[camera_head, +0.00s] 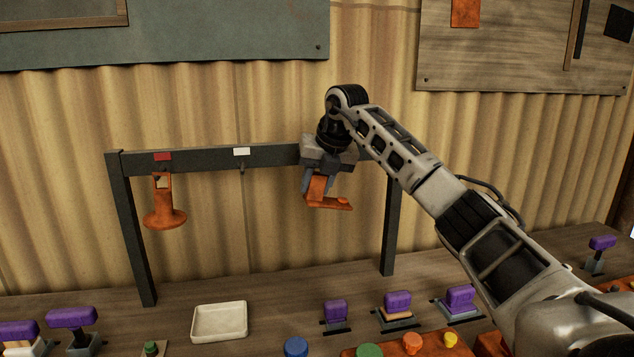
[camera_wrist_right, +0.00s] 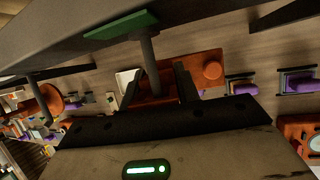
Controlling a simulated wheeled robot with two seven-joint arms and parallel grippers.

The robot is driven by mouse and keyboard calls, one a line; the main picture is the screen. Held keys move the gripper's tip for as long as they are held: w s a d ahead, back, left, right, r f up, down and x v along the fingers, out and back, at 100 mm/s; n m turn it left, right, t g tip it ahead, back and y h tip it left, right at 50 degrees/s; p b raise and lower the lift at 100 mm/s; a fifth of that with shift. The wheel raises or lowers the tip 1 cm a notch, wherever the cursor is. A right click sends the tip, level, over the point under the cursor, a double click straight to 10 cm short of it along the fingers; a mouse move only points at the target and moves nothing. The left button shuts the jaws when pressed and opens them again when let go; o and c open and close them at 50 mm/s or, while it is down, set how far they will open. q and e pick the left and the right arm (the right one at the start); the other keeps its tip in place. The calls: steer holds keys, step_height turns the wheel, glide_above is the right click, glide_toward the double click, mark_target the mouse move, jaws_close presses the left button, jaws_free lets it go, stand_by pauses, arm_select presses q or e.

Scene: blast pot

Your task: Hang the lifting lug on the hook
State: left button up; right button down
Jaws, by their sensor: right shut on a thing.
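My right gripper (camera_head: 316,186) is shut on an orange lug (camera_head: 328,203) in front of the right part of a dark rack. In the right wrist view the lug (camera_wrist_right: 205,62) shows between and beyond the fingers, with a round knob on it. A grey hook peg (camera_wrist_right: 147,58) under a green tag (camera_wrist_right: 122,25) runs down across the lug in that view. I cannot tell whether the peg passes through the lug or only in front of it. In the head view the gripper hides this hook. My left gripper is not in view.
The rack beam (camera_head: 205,160) carries a red tag (camera_head: 163,156) with another orange piece (camera_head: 164,205) hanging below, and a white tag (camera_head: 241,151) with an empty hook. A white tray (camera_head: 219,322) and several purple-handled items (camera_head: 398,303) stand on the bench below.

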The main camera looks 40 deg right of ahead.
steer(key=c, duration=0.9)
jaws_free()
steer(key=shift+f, duration=0.3)
steer(key=shift+c, duration=0.2)
steer(key=shift+f, duration=0.1)
steer(key=shift+s+r, duration=0.2)
steer(key=shift+r, duration=0.3)
steer(key=v, duration=1.5)
steer(key=shift+r+b, duration=0.3)
steer(key=shift+r, duration=0.05)
steer(key=shift+f, duration=0.1)
